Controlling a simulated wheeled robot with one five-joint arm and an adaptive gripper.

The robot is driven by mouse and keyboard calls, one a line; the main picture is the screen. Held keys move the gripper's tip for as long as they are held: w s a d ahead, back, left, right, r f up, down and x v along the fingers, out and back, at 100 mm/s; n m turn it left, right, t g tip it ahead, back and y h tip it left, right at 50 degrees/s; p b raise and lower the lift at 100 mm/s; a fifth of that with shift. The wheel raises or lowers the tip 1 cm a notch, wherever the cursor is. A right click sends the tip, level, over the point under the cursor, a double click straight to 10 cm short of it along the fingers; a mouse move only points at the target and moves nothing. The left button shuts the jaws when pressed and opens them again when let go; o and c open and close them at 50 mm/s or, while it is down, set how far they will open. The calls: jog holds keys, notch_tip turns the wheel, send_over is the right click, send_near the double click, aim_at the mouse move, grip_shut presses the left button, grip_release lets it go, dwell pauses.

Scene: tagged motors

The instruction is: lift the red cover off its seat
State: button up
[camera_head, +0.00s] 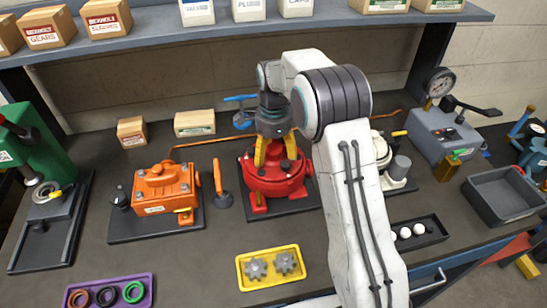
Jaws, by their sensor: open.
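The red cover (268,183) is the round top of a red motor on a dark base plate in the middle of the bench. It looks seated and level. My gripper (268,160) points down over it, with yellow fingers apart around the cover's top. The fingertips are close to the cover; I cannot tell whether they touch it. The gripper body and my arm hide the back of the motor and part of its right side.
An orange motor (165,190) stands to the left, with an orange-handled tool (221,186) between. In front are a yellow tray (243,284) with grey gears and a purple tray (110,279) with rings. A grey bin (503,205) and gauge device (440,130) stand right.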

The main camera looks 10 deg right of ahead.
aim_at(275, 148)
jog(key=shift+c, duration=0.3)
jog(key=c, duration=1.2)
jog(key=shift+r, duration=0.15)
jog(key=shift+c, duration=0.6)
jog(key=shift+w+r, duration=0.15)
jog(key=shift+r, duration=0.65)
jog(key=r, duration=0.2)
jog(key=shift+d+r+b, duration=0.2)
jog(key=shift+r+b, duration=0.15)
jog(key=shift+b, duration=0.05)
jog(key=s+d+r, duration=0.1)
jog(key=d+r, duration=0.1)
jog(key=d, duration=0.1)
jog(key=s+d+r+b, duration=0.1)
jog(key=s+d+r, duration=0.1)
jog(key=d, duration=0.1)
jog(key=s+d+r, duration=0.2)
jog(key=d, duration=0.1)
jog(key=shift+d+r+b, duration=0.1)
jog(key=shift+d+b, duration=0.05)
jog(key=shift+b, duration=0.15)
jog(key=shift+s+d+r+p, duration=0.1)
jog(key=shift+d+r+p, duration=0.1)
jog(key=shift+r+p, duration=0.7)
jog(key=shift+s+d+r+p, duration=0.1)
jog(key=shift+d+r+p, duration=0.05)
jog(key=shift+r+p, duration=0.65)
